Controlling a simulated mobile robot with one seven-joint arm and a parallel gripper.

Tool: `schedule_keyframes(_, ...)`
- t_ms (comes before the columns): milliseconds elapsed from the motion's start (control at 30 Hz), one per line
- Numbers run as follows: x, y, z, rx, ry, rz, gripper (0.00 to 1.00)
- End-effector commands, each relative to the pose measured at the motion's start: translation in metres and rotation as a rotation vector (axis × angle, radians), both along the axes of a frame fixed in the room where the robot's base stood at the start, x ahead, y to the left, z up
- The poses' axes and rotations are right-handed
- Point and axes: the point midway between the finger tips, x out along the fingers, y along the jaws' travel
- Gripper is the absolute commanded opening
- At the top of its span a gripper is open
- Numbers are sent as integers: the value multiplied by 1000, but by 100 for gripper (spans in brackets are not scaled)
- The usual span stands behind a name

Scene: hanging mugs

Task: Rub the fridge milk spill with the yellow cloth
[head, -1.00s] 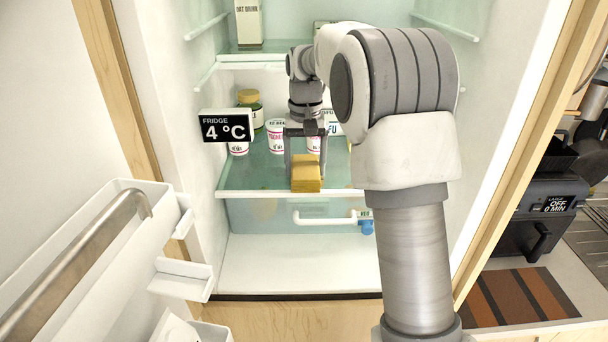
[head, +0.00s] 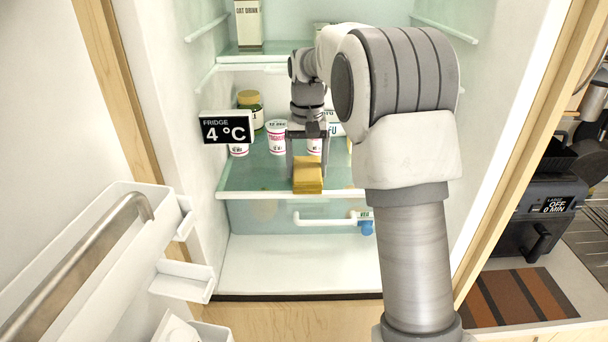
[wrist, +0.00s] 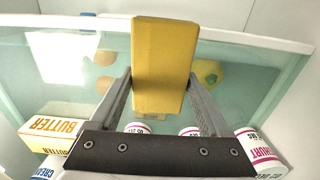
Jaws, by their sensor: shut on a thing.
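The yellow cloth (head: 307,180), a folded block, is between the two fingers of my gripper (head: 307,160), which is shut on it. It is at the front part of the glass shelf (head: 250,178) inside the fridge. In the wrist view the cloth (wrist: 162,60) sits upright between the fingers, over the greenish glass. I cannot tell whether its underside touches the glass. I cannot make out the milk spill for certain; a bright white patch (wrist: 65,58) left of the cloth in the wrist view could be a reflection. The cloth hides the glass under it.
Yoghurt pots (head: 277,138), a jar (head: 250,105) and a butter box (wrist: 50,135) stand behind the cloth on the shelf. A 4 °C sign (head: 227,127) is at the left. The open door's racks (head: 182,278) are at lower left. The shelf's front left is clear.

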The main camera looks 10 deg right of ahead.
Motion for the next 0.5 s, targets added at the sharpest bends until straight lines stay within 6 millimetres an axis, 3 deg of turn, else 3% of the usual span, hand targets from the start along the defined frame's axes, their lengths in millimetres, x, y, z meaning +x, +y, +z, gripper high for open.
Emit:
schedule_keyframes(133,1,7,0,0,-1,0,36)
schedule_keyframes(500,0,1,0,0,-1,-2,36)
